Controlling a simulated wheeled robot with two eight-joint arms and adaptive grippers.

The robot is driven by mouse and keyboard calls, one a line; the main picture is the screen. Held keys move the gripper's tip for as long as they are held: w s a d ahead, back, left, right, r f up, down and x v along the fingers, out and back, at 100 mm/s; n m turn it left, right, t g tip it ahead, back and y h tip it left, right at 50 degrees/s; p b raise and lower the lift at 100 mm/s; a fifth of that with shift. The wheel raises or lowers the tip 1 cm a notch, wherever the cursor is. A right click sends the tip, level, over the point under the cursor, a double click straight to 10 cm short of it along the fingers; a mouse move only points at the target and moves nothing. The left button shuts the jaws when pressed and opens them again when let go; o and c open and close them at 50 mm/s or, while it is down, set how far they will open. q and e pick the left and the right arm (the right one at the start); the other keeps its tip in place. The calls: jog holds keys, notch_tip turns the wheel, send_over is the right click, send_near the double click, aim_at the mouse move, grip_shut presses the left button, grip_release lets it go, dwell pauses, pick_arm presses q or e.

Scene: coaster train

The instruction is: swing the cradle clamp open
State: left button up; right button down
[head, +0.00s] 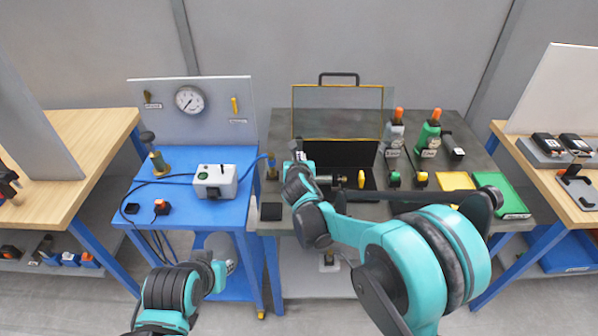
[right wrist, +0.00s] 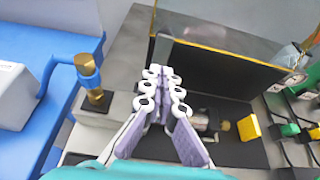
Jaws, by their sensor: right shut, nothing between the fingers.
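The cradle area is a dark plate (right wrist: 215,150) on the grey bench, with a dark and silver cylindrical part (right wrist: 207,122) lying on it, partly hidden by my right fingers. A yellow tab (right wrist: 249,128) stands upright at its right end; it also shows in the head view (head: 361,179). I cannot tell whether this tab is the clamp's handle. My right gripper (right wrist: 163,80) is shut and empty, above the left part of the plate; in the head view it is at the bench's left side (head: 296,148). My left gripper (head: 226,264) hangs low in front of the blue table, its jaws unclear.
A yellow-edged clear guard (head: 338,98) stands behind the cradle. A brass fitting (right wrist: 88,75) with a blue hose is left of my right gripper. Green and grey bottles (head: 428,136), a yellow tray (head: 456,181) and a green tray (head: 508,196) are on the right.

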jog(key=f+v, duration=0.1)
jog(key=v, duration=0.5)
jog(key=shift+s+p, duration=0.25)
jog(key=shift+p, duration=0.1)
dwell(0.4)
dwell(0.4)
jog(key=s+d+r+m+g+h, duration=0.1)
jog(key=s+d+r+m+g, duration=0.2)
jog(key=s+d+m, duration=1.35)
jog(key=s+d+f+m+g+y, duration=0.1)
jog(key=s+f+m+g, duration=0.2)
jog(key=s+m, duration=1)
jog(key=f+m, duration=0.1)
jog(key=m, duration=0.5)
jog(key=shift+s+d, duration=0.15)
jog(key=shift+s, duration=0.2)
